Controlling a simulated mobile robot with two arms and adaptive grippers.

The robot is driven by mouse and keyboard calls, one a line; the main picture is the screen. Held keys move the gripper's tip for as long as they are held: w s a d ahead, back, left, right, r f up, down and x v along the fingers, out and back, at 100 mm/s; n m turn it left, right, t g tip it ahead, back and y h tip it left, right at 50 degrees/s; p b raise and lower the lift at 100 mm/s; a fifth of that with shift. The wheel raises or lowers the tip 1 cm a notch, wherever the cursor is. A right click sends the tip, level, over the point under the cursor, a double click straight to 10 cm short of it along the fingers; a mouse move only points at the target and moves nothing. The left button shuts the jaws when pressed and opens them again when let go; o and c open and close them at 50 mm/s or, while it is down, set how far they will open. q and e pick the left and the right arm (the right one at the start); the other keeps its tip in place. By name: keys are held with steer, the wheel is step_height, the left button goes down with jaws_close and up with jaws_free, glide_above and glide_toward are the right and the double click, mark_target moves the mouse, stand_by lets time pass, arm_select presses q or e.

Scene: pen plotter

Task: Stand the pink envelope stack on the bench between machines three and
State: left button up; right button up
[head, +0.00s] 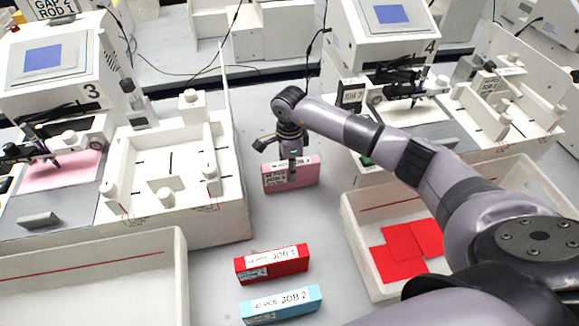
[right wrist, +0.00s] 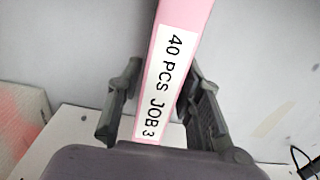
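The pink envelope stack (head: 291,179) stands on its long edge on the grey bench (head: 245,215), in the gap between machine three (head: 60,55) and machine four (head: 375,40). My right gripper (head: 292,168) points down over it. In the right wrist view the stack (right wrist: 175,60), labelled "40 PCS JOB 3", lies between the two fingers (right wrist: 162,85) at a slant to them. A gap shows beside the left finger; contact at the right finger is unclear. The fingers look open. My left gripper is out of view.
A red stack (head: 271,264) and a blue stack (head: 281,304) lie nearer on the bench. A white bin (head: 95,275) is at the left; another (head: 365,235) holding red envelopes (head: 405,250) is at the right. Bare bench lies between pink and red stacks.

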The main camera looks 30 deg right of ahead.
steer(key=shift+o, duration=1.1)
steer(key=shift+r, duration=0.2)
step_height(320, 180, up, 11)
steer(key=b, duration=0.2)
steer(key=shift+b, duration=0.4)
steer(key=shift+r, duration=0.5)
steer(key=shift+s+f, duration=0.1)
